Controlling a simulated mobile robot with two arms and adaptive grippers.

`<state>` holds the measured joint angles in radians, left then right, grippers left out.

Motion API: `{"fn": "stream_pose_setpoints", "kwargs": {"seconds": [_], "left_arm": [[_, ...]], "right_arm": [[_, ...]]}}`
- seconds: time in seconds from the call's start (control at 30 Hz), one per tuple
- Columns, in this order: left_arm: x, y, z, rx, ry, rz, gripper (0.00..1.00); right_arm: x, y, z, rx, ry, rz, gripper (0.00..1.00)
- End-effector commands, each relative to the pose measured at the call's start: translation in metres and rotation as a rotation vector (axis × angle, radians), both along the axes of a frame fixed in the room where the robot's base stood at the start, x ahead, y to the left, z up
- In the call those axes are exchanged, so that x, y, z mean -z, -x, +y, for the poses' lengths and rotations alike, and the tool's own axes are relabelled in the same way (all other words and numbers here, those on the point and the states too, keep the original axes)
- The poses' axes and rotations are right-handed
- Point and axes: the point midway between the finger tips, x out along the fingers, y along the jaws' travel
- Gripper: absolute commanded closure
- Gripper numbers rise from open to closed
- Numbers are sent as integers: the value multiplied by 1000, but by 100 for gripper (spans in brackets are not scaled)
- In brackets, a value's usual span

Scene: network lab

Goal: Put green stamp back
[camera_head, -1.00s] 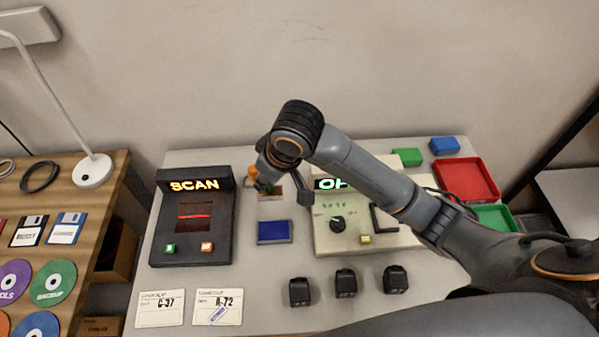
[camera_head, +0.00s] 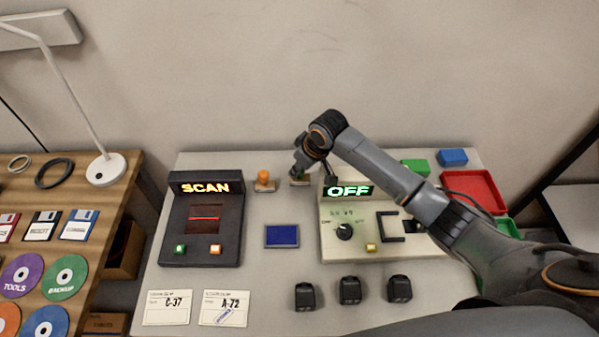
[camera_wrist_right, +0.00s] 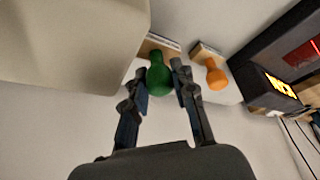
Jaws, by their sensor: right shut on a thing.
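The green stamp (camera_wrist_right: 159,76) shows in the right wrist view with its rounded green handle between my right gripper's fingers (camera_wrist_right: 160,82). Its wooden base points away from the gripper. In the head view the green stamp (camera_head: 299,180) is mostly hidden by my right gripper (camera_head: 306,170), which is shut on it at the back of the table, left of the OFF device. I cannot tell whether the base touches the table. The orange stamp (camera_head: 263,181) stands upright to its left; it also shows in the wrist view (camera_wrist_right: 215,76). My left gripper is out of view.
The blue ink pad (camera_head: 282,236) lies in front of the stamps. The SCAN device (camera_head: 206,187) stands left and the OFF device (camera_head: 340,240) stands right, close beside the gripper. Two cards (camera_head: 167,308), several black blocks (camera_head: 349,290) and a red tray (camera_head: 480,190) are farther off.

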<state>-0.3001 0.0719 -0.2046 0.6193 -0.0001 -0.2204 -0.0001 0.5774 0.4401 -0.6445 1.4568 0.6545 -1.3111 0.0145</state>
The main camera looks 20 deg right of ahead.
Motion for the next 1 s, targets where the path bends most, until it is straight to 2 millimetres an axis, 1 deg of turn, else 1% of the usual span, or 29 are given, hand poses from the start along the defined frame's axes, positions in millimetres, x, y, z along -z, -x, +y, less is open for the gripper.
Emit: {"fn": "stream_pose_setpoints", "kwargs": {"seconds": [0.03, 0.1, 0.2, 0.53, 0.57, 0.6, 0.67, 1.0], "left_arm": [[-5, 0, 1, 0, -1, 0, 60], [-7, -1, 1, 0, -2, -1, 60], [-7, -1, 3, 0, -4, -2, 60], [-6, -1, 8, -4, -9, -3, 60], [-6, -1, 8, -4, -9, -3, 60], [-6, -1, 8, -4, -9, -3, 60], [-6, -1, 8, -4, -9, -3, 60], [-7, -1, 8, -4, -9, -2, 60]], "right_arm": [[8, 3, 1, -1, 0, 7, 94], [16, 2, 2, -1, -1, 6, 94], [22, 2, 2, -2, -1, 3, 94], [26, 2, 2, -2, -1, 3, 94], [27, 2, 2, -2, -1, 4, 72], [26, 2, 2, -2, -1, 3, 64], [26, 2, 2, -2, -1, 4, 51], [24, 2, 2, -2, -1, 2, 51]]}}
